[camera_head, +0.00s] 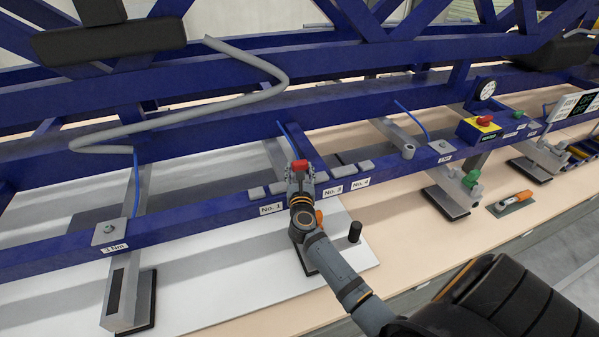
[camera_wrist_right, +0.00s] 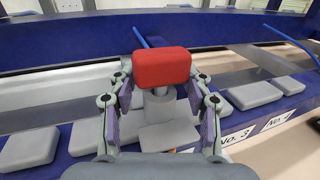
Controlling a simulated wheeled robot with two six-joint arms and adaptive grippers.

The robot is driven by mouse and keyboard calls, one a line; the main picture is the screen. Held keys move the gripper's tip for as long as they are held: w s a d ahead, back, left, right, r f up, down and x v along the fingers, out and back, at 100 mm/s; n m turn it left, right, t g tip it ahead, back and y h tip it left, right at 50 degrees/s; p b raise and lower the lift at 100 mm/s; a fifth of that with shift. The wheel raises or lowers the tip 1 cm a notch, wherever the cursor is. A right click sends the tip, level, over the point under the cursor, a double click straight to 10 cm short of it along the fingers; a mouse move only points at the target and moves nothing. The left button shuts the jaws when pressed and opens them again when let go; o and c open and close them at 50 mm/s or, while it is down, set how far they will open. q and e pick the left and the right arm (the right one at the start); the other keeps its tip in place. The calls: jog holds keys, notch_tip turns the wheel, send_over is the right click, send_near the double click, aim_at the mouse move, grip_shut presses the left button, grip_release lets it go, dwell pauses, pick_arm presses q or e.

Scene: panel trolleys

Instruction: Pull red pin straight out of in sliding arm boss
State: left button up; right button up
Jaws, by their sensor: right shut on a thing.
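The red pin (camera_head: 300,165) shows as a block-shaped red head at the tip of my right gripper in the head view. It also fills the middle of the right wrist view (camera_wrist_right: 162,66). My right gripper (camera_head: 300,178) is shut on the red head, with one finger on each side of it. In the wrist view a grey cylindrical boss (camera_wrist_right: 159,104) stands directly below the head. My left gripper is not in view.
Blue beams of the trolley frame (camera_head: 220,215) run across the view. Flat grey blocks (camera_wrist_right: 255,94) and labels No. 1, No. 3 and No. 4 flank the boss. A black peg (camera_head: 355,232) stands on the white plate. A red-yellow switch (camera_head: 482,124) is farther right.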

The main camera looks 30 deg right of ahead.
notch_tip(320, 180, up, 13)
jog(key=p, duration=0.2)
jog(key=shift+f+p, duration=0.15)
jog(key=shift+p, duration=0.15)
notch_tip(320, 180, up, 14)
jog(key=p, duration=0.2)
jog(key=shift+p, duration=0.35)
jog(key=shift+r+p, duration=1.1)
jog(key=shift+r, duration=0.1)
